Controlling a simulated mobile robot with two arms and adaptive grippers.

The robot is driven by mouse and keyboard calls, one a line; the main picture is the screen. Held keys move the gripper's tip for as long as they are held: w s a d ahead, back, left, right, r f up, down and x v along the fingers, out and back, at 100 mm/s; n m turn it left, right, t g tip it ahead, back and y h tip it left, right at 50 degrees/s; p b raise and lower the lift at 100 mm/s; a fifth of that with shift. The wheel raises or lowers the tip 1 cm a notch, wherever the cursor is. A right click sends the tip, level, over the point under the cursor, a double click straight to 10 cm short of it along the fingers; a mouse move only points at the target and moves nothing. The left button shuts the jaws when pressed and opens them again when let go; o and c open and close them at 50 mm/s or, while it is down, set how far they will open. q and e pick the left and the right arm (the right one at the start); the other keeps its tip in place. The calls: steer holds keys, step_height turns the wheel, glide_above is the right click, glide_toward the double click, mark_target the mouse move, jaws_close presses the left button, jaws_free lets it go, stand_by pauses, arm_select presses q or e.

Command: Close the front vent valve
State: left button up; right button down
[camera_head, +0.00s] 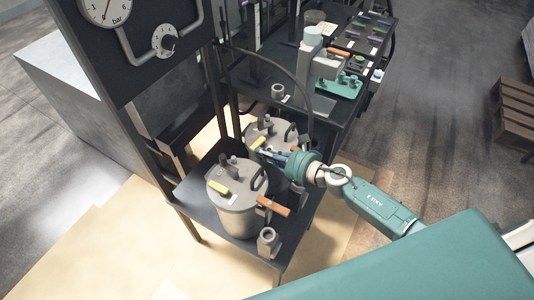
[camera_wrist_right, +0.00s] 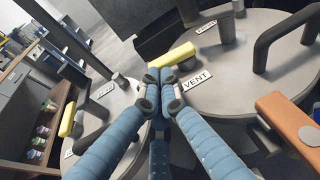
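Two grey lidded vessels stand on a dark low table. The front vessel (camera_head: 232,212) has a yellow valve handle (camera_head: 218,188) on its lid; that handle also shows at the left of the right wrist view (camera_wrist_right: 68,119). The rear vessel (camera_head: 260,130) has its own yellow handle (camera_head: 257,143), seen in the wrist view (camera_wrist_right: 173,56) by a VENT label (camera_wrist_right: 198,82). My right gripper (camera_head: 260,152) is above the rear lid's near side, close to that rear handle. Its fingertips (camera_wrist_right: 161,84) are together, with nothing seen between them. My left gripper is not in view.
Orange lever handles (camera_head: 272,206) and dark lid grips stick up from the vessels. A grey cup-like fitting (camera_head: 268,242) stands at the table's front corner. A gauge panel (camera_head: 130,40) rises at the left. A black bench (camera_head: 300,85) with equipment stands behind.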

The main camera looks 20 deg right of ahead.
steer(key=shift+w+a+b, duration=0.35)
steer(key=shift+w+a, duration=0.5)
steer(key=shift+a, duration=0.2)
steer(key=shift+w+a+b, duration=0.35)
steer(key=shift+w+a, duration=0.5)
steer(key=shift+a, duration=0.2)
steer(key=shift+w, duration=0.1)
steer(key=shift+d, duration=0.1)
stand_by(1.6)
steer(key=v, duration=1.2)
steer(key=shift+r, duration=0.1)
